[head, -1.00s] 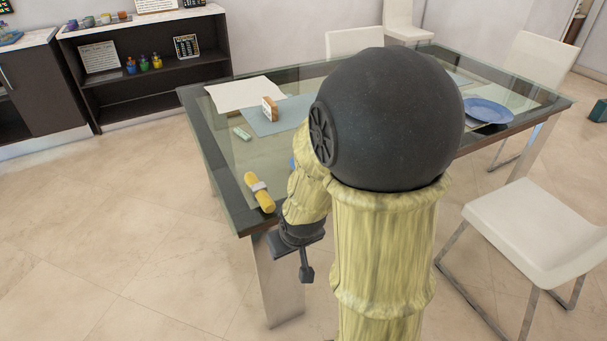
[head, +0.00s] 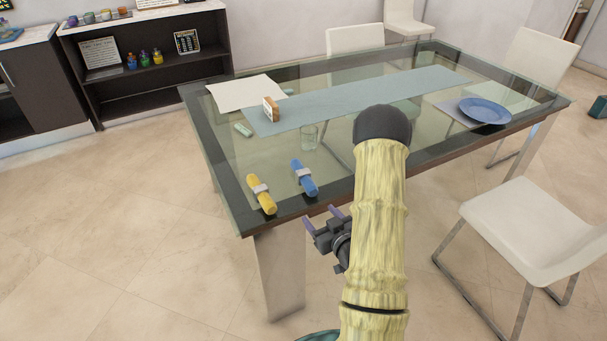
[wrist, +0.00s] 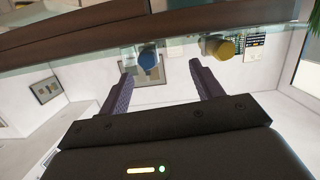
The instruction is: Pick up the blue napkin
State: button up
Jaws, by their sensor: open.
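The blue napkin (head: 304,178) is rolled, with a pale ring around its middle. It lies on the glass table (head: 222,170) near the front edge, to the right of a rolled yellow napkin (head: 261,194). My gripper (head: 320,222) is open and empty, just off the front edge, to the lower right of the blue napkin. In the wrist view, the blue napkin's end (wrist: 148,57) shows beyond the open fingers (wrist: 160,80), nearer the left finger. The yellow napkin's end (wrist: 217,47) shows near the right finger.
The table's dark edge (wrist: 200,22) crosses the wrist view close to the fingers. A clear glass (head: 309,137) stands behind the blue napkin. A blue plate (head: 484,110) is at the table's right. A white chair (head: 535,225) stands at the right.

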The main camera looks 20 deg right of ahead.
jog(key=shift+s+d+r+m+t+h, duration=0.3)
jog(key=shift+s+d+r+m+t, duration=0.1)
jog(key=shift+s+d+t, duration=0.2)
jog(key=shift+s+d+r+m+t+h, duration=0.3)
jog(key=shift+s+d+m+t, duration=0.15)
jog(key=shift+s+t, duration=0.2)
jog(key=b, duration=0.7)
send_near(314, 189)
jog(key=w, duration=0.8)
jog(key=shift+w+d, duration=0.25)
jog(key=shift+w, duration=0.15)
jog(key=shift+w+d, duration=0.1)
jog(key=shift+w, duration=0.45)
jog(key=shift+w, duration=2.65)
